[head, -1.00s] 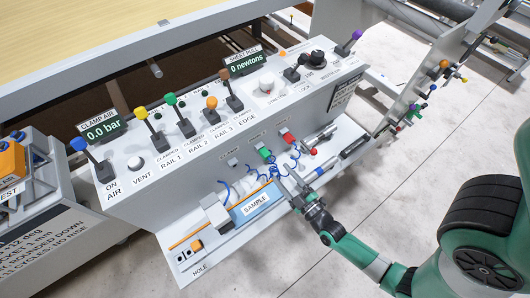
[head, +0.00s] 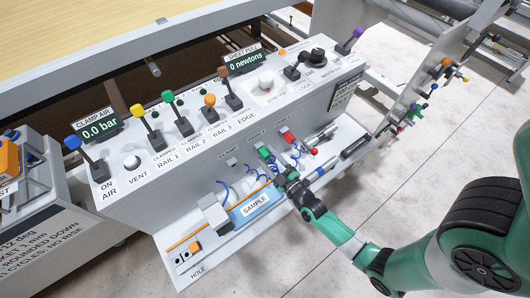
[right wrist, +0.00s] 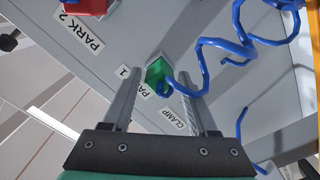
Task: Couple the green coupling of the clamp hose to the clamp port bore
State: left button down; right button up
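The green coupling (head: 264,154) sits on the upright front panel of the console, at the PARK 1 label in the right wrist view (right wrist: 156,71). A blue coiled hose (right wrist: 225,43) shows beside it, and a blue end reaches the coupling. My right gripper (right wrist: 153,88) is open, its two fingers pointing at the panel with the green coupling between them in the picture; I cannot tell whether they touch it. In the head view the right gripper (head: 284,179) is in front of the panel. The CLAMP label (right wrist: 172,121) is partly behind a finger; the clamp bore is not clear. My left gripper is not in view.
A red coupling (head: 287,136) is parked at PARK 2, to the right of the green one. Blue coils hang above the lower shelf, which holds a SAMPLE block (head: 255,205) and several tools. Levers (head: 170,100) stand on the console top.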

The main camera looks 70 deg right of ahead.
grip_shut()
jog(key=shift+s+a+r, duration=0.1)
jog(key=shift+s+a, duration=0.05)
jog(key=shift+s, duration=0.05)
jog(key=shift+s+a+p, duration=0.3)
jog(key=shift+s, duration=0.2)
jog(key=shift+p+v, duration=0.35)
jog(key=shift+v, duration=0.65)
